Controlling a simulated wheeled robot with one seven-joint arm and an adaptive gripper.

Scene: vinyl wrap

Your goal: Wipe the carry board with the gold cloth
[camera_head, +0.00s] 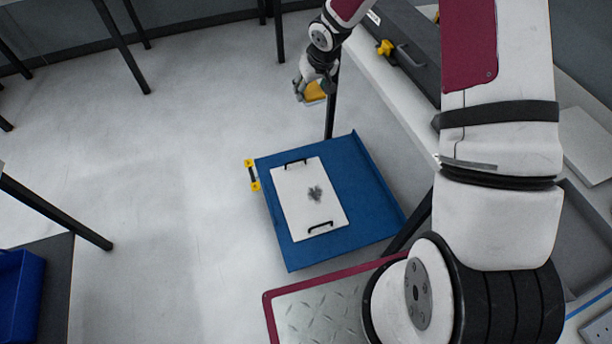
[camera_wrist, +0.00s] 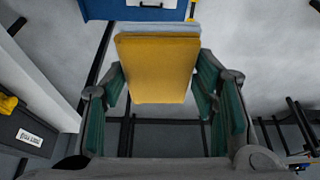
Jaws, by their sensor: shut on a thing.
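The carry board (camera_head: 295,196) is white with a black handle at each end and lies on a blue tray-like surface (camera_head: 369,208). A dark grey smudge (camera_head: 315,194) marks its face right of the middle. My gripper (camera_head: 315,88) is beyond the board's far end, raised and apart from it. It is shut on the gold cloth (camera_head: 316,92), which looks like a folded pad. In the wrist view the gold cloth (camera_wrist: 158,68) sits between the green-padded fingers, with a pale layer along its upper edge. Part of the blue surface (camera_wrist: 100,8) shows at the top.
Yellow parts (camera_head: 252,174) stick out on the blue surface's left side. A worktop with a dark drawer unit (camera_head: 405,50) runs along the right. A blue bin (camera_head: 20,295) is at lower left. Black table legs (camera_head: 120,45) stand at the back. The floor left of the board is clear.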

